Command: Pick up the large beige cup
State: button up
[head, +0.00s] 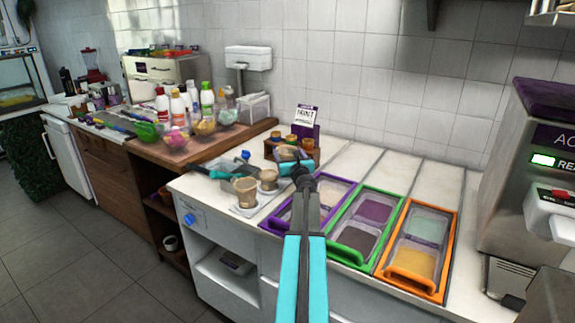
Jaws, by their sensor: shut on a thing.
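Two beige cups stand close together at the left front of the white counter. The larger beige cup (245,193) is on the left, and a smaller beige cup (268,181) is just right of and behind it. My arm reaches up from the bottom centre and bends left toward them. My gripper (254,174) is at the cups' rim level and shut on the large beige cup. Its fingertips are small and partly hidden, so the exact grip is hard to see. The cup looks upright; I cannot tell whether its base touches the counter.
Purple, green and orange topping trays (408,283) fill the counter to the right. A small wooden stand (305,153) with jars is behind the cups. Bottles (207,99) and bowls (176,137) crowd the brown counter at left. A grey machine (520,170) stands at right.

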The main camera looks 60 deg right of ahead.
jog(key=shift+r, duration=0.1)
jog(key=s+a+r, duration=0.2)
jog(key=s+a, duration=0.2)
jog(key=a, duration=0.2)
jog(key=s+a+r, duration=0.2)
jog(key=s+a, duration=0.2)
jog(key=a, duration=0.3)
jog(key=shift+s+a+r, duration=0.2)
jog(key=shift+s+r, duration=0.15)
jog(key=shift+r, duration=0.05)
dwell(0.5)
dwell(0.9)
